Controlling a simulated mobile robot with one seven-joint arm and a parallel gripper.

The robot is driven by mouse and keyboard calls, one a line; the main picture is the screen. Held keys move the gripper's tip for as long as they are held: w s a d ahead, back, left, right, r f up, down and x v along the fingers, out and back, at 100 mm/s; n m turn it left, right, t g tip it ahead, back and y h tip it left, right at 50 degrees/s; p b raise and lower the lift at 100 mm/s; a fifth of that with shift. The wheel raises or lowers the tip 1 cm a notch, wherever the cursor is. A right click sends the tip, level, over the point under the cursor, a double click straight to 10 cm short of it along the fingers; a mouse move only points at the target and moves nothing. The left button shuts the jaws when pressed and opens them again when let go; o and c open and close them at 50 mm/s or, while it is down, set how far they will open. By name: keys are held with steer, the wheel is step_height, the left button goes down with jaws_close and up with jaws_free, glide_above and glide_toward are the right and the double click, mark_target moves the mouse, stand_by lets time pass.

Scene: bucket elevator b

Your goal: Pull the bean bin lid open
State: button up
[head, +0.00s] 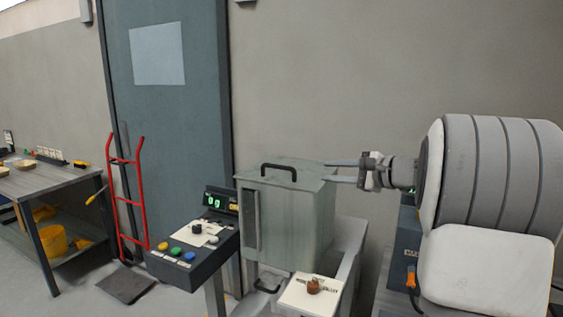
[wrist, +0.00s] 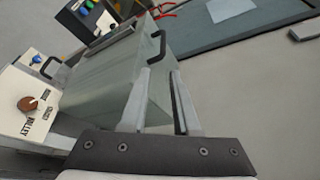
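The bean bin (head: 290,225) is a greenish, see-through box in the middle of the head view. Its flat lid (head: 300,168) lies across the top and looks shut. A black bar handle (head: 279,168) stands on the lid, and it also shows in the wrist view (wrist: 157,47). My gripper (head: 328,171) comes in level from the right, at the lid's right edge. In the wrist view its two pale fingers (wrist: 162,71) are apart, with the bin behind them and nothing held. I cannot tell whether a finger touches the lid.
A control box (head: 195,250) with coloured buttons stands left of the bin. A white plate with a brown knob (head: 313,286) sits low in front. A second black handle (head: 266,288) is below the bin. A wall is close behind. A red hand truck (head: 130,195) stands farther left.

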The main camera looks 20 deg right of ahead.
mark_target(288, 168)
steer(key=p+x, duration=0.2)
steer(key=x, duration=1.5)
steer(key=shift+w+d+r, duration=0.1)
steer(key=shift+w, duration=0.2)
jaws_close()
stand_by(0.7)
